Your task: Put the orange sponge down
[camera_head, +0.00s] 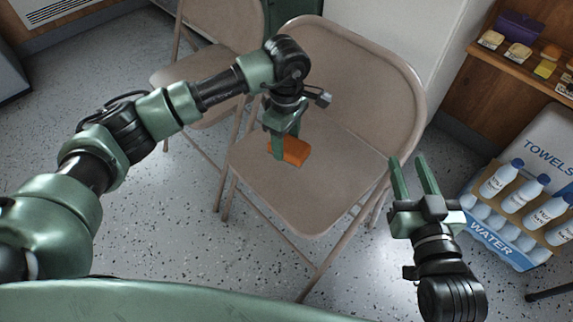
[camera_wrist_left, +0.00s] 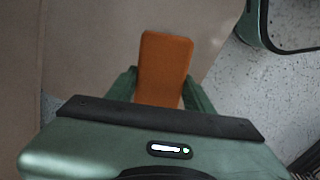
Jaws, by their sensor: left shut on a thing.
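The orange sponge (camera_head: 293,152) is between the fingers of my left gripper (camera_head: 281,150), over the seat of the front folding chair (camera_head: 300,195). My left gripper is shut on it. In the left wrist view the sponge (camera_wrist_left: 165,62) sticks out beyond the fingertips, above the beige seat (camera_wrist_left: 90,50). I cannot tell whether the sponge touches the seat. My right gripper (camera_head: 414,172) is open and empty, to the right of the chair.
A second folding chair (camera_head: 200,75) stands behind at the left. At the right are a crate of water bottles (camera_head: 490,240), a towels box (camera_head: 545,140) and a wooden shelf (camera_head: 520,62) with small items. The speckled floor at the left front is clear.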

